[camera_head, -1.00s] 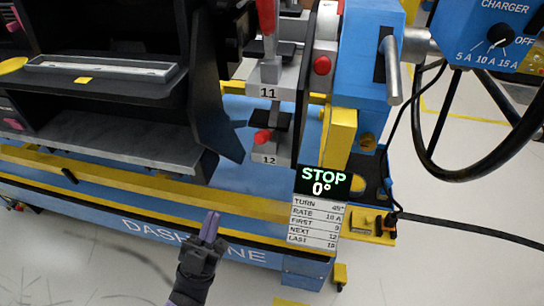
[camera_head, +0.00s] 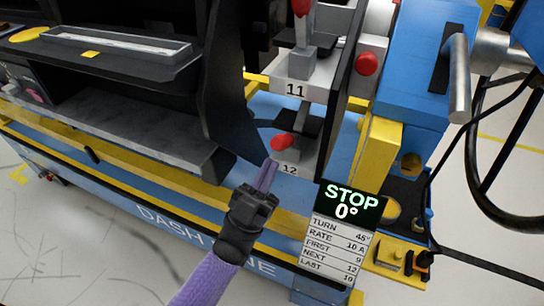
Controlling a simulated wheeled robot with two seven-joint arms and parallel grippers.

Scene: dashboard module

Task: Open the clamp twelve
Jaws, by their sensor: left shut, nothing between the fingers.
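Clamp twelve (camera_head: 305,125) is a dark toggle clamp with a red-tipped handle (camera_head: 283,142), above the white label "12" (camera_head: 290,169). It sits on the grey bracket below the clamp marked "11" (camera_head: 294,90). My left gripper (camera_head: 266,175) comes up from the bottom on a purple arm. Its fingers are shut and empty, just below and left of the red handle, and seem close to it. I cannot tell whether they touch it. My right gripper is not in view.
A display (camera_head: 345,204) reads STOP, 0°, with a list including "NEXT 12". A black panel (camera_head: 232,85) stands left of the clamps. A yellow block (camera_head: 378,155) and blue column (camera_head: 415,70) stand to the right. Open floor lies at lower left.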

